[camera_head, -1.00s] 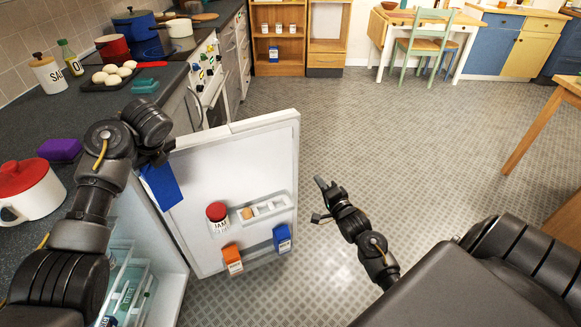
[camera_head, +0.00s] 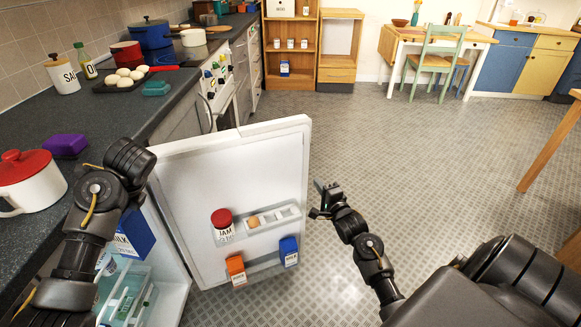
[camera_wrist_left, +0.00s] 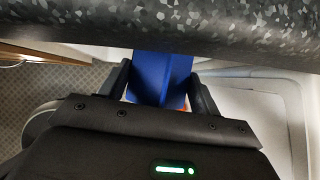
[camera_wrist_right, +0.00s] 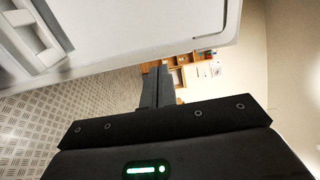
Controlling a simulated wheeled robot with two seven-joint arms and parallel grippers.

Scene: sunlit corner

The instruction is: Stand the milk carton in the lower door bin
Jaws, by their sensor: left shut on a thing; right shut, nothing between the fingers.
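The blue milk carton (camera_head: 132,234) with a white label panel is at the left in the head view, between the open fridge door and the fridge's inside. My left gripper (camera_wrist_left: 160,84) is shut on it, one finger on each side; in the head view my left arm partly hides it. The fridge door (camera_head: 190,190) stands open. Its lower door bin (camera_head: 264,267) holds an orange carton (camera_head: 236,270) and a blue carton (camera_head: 288,251). My right gripper (camera_head: 323,197) is shut and empty, right of the door edge; its fingers meet in the right wrist view (camera_wrist_right: 157,88).
The upper door bin (camera_head: 280,219) holds a jam jar (camera_head: 222,225) and an egg (camera_head: 253,221). The speckled counter edge (camera_wrist_left: 150,25) is close to my left gripper. Clear drawers (camera_head: 128,297) sit inside the fridge. Floor right of the door is free.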

